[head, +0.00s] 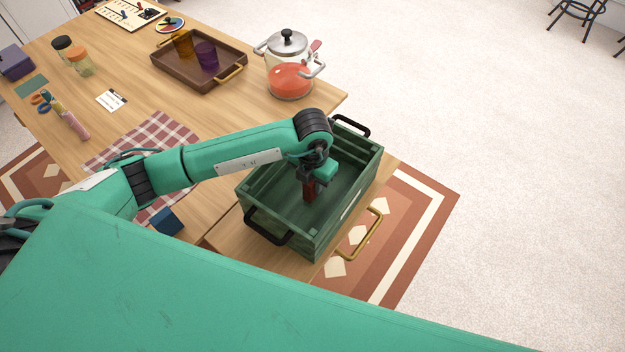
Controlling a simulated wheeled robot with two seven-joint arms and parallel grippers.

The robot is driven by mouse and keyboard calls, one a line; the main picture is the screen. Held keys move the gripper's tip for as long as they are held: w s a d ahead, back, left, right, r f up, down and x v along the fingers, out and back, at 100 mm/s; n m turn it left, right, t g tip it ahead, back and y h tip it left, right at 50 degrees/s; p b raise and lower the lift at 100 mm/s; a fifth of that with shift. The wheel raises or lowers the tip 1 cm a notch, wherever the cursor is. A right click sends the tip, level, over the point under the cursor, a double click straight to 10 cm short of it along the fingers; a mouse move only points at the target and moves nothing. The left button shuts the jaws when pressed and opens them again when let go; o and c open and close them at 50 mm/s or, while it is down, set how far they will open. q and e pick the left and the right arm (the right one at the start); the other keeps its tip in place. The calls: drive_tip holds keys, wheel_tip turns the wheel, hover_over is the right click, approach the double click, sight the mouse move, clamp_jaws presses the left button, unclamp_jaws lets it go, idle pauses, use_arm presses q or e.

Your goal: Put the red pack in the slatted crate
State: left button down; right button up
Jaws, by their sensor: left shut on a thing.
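The green slatted crate (357,191) with black handles stands at the table's right end. My left gripper (311,182) reaches over the crate and points down into it. It is shut on the red pack (310,192), a small dark red block that shows below the fingers, inside the crate's outline. I cannot tell whether the pack touches the crate floor. The gripper hides part of the pack. My right gripper is not in view.
A dark blue box (167,222) sits left of the crate. A checkered cloth (150,135), a pot (289,72) with red contents and a brown tray (178,68) holding two cups lie farther back. My green body covers the bottom.

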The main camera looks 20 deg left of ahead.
use_arm(q)
drive_tip(key=shift+f, duration=0.15)
drive_tip(key=c, duration=1.6)
unclamp_jaws()
drive_tip(key=shift+c, duration=0.2)
drive_tip(key=o, duration=0.4)
drive_tip(key=shift+o, duration=0.2)
drive_tip(key=shift+r, duration=0.3)
wheel_tip(320, 180, up, 5)
drive_tip(key=shift+w+f+b, duration=0.1)
drive_tip(key=shift+f+b, duration=0.05)
drive_tip(key=shift+b, duration=0.25)
wheel_tip(320, 180, up, 6)
drive_tip(key=shift+b, duration=0.35)
drive_tip(key=shift+r, duration=0.55)
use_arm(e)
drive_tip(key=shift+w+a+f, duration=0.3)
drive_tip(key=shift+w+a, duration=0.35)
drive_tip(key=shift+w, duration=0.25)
use_arm(q)
drive_tip(key=shift+f, duration=0.1)
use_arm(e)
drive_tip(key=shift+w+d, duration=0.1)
